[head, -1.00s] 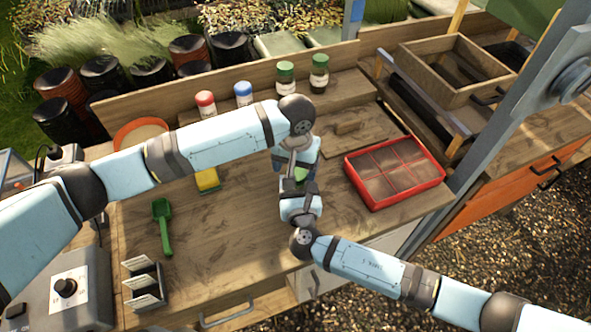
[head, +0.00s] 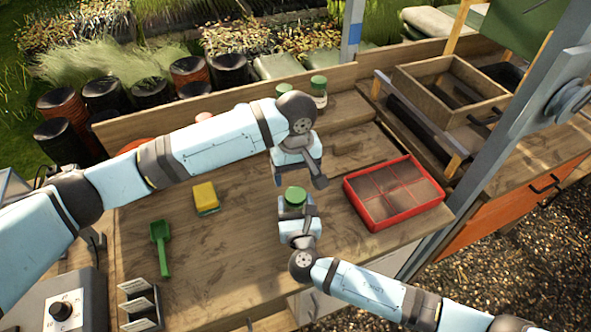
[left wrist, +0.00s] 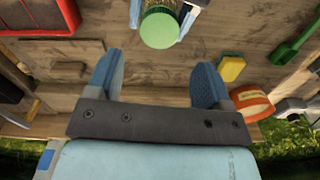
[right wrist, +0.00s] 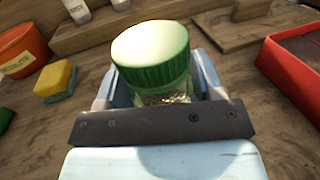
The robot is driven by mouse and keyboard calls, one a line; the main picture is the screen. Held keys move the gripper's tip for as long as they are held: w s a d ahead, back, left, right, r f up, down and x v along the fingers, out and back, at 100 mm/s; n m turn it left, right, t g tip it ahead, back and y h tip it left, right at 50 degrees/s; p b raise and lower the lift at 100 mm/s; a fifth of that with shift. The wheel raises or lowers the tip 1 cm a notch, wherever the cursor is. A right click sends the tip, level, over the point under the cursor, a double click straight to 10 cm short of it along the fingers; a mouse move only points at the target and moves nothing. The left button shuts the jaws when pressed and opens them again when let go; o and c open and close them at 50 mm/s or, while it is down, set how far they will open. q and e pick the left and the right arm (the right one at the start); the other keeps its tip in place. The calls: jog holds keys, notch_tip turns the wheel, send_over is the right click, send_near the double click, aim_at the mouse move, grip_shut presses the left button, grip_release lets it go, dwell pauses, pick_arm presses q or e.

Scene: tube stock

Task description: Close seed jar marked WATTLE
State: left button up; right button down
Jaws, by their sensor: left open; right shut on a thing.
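A clear jar (right wrist: 165,99) with a ribbed green lid (right wrist: 150,50) on top is held upright in my right gripper (head: 297,209). That gripper is shut around the jar body, below the lid. Whether the lid is fully seated I cannot tell, and no label on this jar is readable. My left gripper (head: 299,181) is open and empty, behind and apart from the lid. In the left wrist view, the lid (left wrist: 159,27) shows beyond the open fingers, offset from the gap between them.
A red divided tray (head: 349,196) lies right of the jar. A yellow sponge (head: 205,196) and green scoop (head: 161,247) lie left. Another green-lidded jar (head: 319,94) stands on the back shelf. An orange pot (right wrist: 24,50) stands back left. Bench between is mostly clear.

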aim_at(295, 194)
pick_arm(q)
jog(key=shift+r+n, duration=0.25)
jog(key=shift+n, duration=0.55)
jog(key=shift+f, duration=4)
jog(key=c, duration=0.9)
jog(key=m, duration=0.5)
jog(key=shift+m, duration=0.3)
jog(key=shift+c, duration=0.2)
jog(key=m, duration=0.4)
